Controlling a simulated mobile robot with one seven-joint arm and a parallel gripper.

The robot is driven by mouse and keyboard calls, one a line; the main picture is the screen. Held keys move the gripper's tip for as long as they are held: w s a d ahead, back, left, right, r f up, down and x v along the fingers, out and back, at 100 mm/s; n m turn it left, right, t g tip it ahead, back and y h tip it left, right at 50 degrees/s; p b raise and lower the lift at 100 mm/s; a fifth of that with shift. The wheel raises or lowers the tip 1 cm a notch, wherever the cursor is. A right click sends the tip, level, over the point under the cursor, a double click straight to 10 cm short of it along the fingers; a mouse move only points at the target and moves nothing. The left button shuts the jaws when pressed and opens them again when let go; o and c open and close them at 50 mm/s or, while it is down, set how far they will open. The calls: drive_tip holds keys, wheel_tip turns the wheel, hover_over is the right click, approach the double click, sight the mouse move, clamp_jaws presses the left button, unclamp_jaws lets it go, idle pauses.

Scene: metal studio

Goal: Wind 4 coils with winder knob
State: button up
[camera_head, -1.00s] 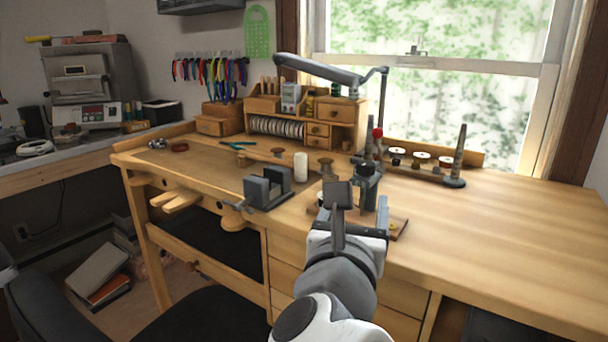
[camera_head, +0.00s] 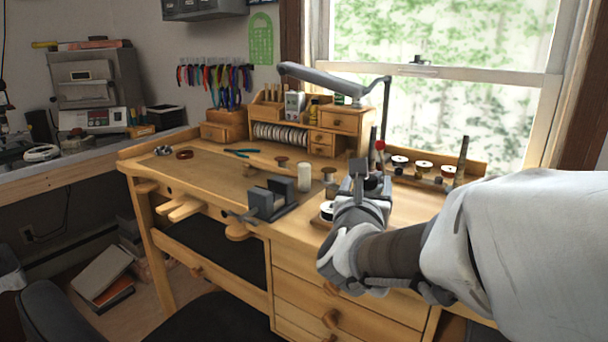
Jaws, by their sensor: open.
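My gripper (camera_head: 366,182) is open over the right-middle of the wooden workbench, seen from behind with my forearm filling the lower right. A dark winder-like device (camera_head: 374,184) shows only in part between and behind the fingers. Its knob is hidden or cannot be told apart, and I cannot tell whether the gripper touches it. A dark and white spool (camera_head: 327,211) is just left of my gripper on the bench. Whether any wire is wound on the winder does not show.
The wooden workbench (camera_head: 215,175) has a dark vise (camera_head: 272,198) at its front edge and a white cylinder (camera_head: 304,178) behind it. Several spools (camera_head: 423,168) stand in a rack by the window. A wooden organizer (camera_head: 340,122) stands at the back. Bench left of the vise is mostly clear.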

sight(370, 175)
drive_tip(key=shift+x, duration=1.8)
clamp_jaws()
